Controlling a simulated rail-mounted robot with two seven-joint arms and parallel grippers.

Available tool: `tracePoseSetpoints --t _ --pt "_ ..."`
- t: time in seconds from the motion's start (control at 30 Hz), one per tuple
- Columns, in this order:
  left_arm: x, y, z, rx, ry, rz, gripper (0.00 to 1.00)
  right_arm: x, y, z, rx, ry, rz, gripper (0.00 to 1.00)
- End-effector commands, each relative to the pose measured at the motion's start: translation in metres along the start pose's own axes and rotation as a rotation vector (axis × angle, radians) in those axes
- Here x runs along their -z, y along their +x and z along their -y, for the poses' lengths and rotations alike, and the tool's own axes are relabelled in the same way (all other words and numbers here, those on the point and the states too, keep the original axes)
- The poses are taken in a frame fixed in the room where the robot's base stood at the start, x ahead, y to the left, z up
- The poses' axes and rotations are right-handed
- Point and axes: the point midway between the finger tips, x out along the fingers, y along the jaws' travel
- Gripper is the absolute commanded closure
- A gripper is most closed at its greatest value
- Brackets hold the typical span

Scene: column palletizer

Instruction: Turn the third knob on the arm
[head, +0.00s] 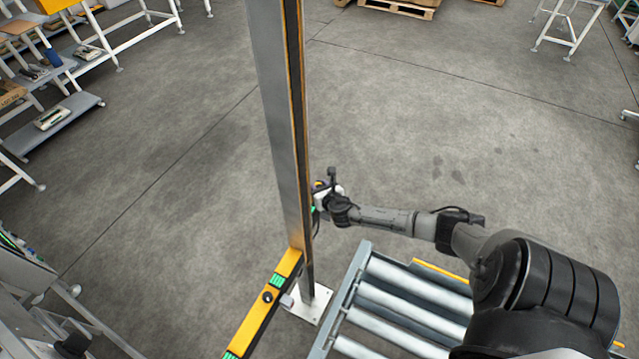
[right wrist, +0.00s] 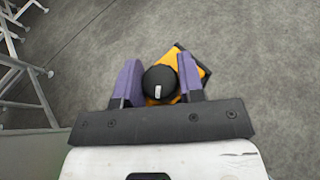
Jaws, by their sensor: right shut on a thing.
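A tall grey column (head: 278,120) with a yellow edge stands in the middle of the head view. A yellow arm (head: 247,325) with green patches slants from it toward the lower left and carries a black knob (head: 267,297). My right gripper (head: 318,190) is at the column's right side, partly hidden by it. In the right wrist view, its purple fingers are shut on a round black knob (right wrist: 160,79) with a white mark, mounted on a yellow-orange part (right wrist: 185,68). My left gripper is not in view.
A roller conveyor (head: 405,300) lies to the right of the column's white foot plate (head: 311,306), under my right arm. White-framed benches (head: 110,35) stand at the upper left. A wooden pallet (head: 400,8) lies at the back. The floor behind the column is clear.

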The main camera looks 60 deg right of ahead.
Motion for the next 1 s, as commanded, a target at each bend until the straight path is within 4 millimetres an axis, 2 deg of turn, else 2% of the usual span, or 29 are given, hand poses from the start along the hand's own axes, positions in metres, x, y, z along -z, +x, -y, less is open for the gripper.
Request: tracePoseSetpoints --t 0.3,0.83,0.87,1.0 --pt "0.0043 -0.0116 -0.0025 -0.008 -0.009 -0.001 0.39 -0.0015 -0.0001 -0.0009 0.091 0.04 0.003 0.88" --pt "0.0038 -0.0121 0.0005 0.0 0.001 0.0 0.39 -0.0005 0.0004 -0.0004 0.107 0.046 0.004 0.88" --pt "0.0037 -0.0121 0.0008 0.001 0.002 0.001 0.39 -0.0005 0.0004 -0.0003 0.107 0.046 0.004 0.62" --pt "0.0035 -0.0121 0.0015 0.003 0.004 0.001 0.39 -0.0004 0.0003 -0.0002 0.107 0.045 0.004 0.49"
